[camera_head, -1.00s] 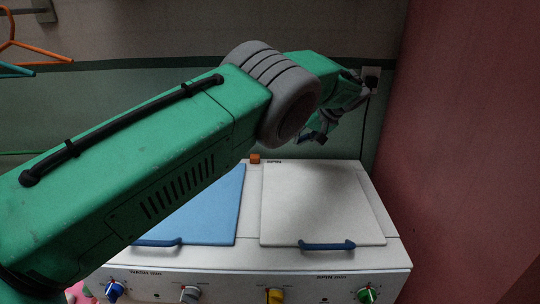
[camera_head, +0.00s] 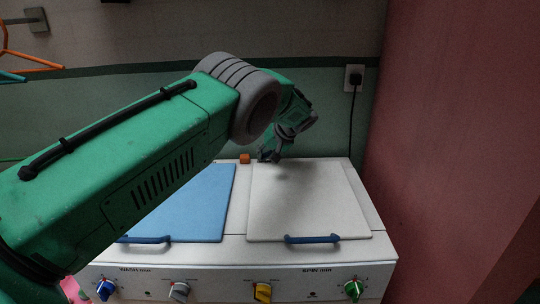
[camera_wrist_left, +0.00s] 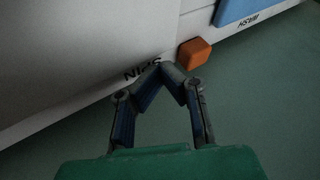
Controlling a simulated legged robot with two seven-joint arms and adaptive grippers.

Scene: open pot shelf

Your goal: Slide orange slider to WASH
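The orange slider (camera_head: 245,158) is a small block at the back edge of the white washing machine (camera_head: 215,252), between the blue lid and the white lid. It also shows in the left wrist view (camera_wrist_left: 194,53), between the SPIN and WASH labels, nearer SPIN. My left gripper (camera_head: 268,157) is just right of the slider at the machine's back edge. In the left wrist view its fingertips (camera_wrist_left: 161,72) come together and hold nothing, next to the SPIN label. A small gap seems to separate them from the slider. My right gripper is not in view.
The blue lid (camera_head: 192,205) and white lid (camera_head: 305,203) are down, each with a blue handle. Several coloured knobs line the front, including a yellow one (camera_head: 262,292). A socket with a black cord (camera_head: 352,110) is behind. A pink wall (camera_head: 450,150) bounds the right.

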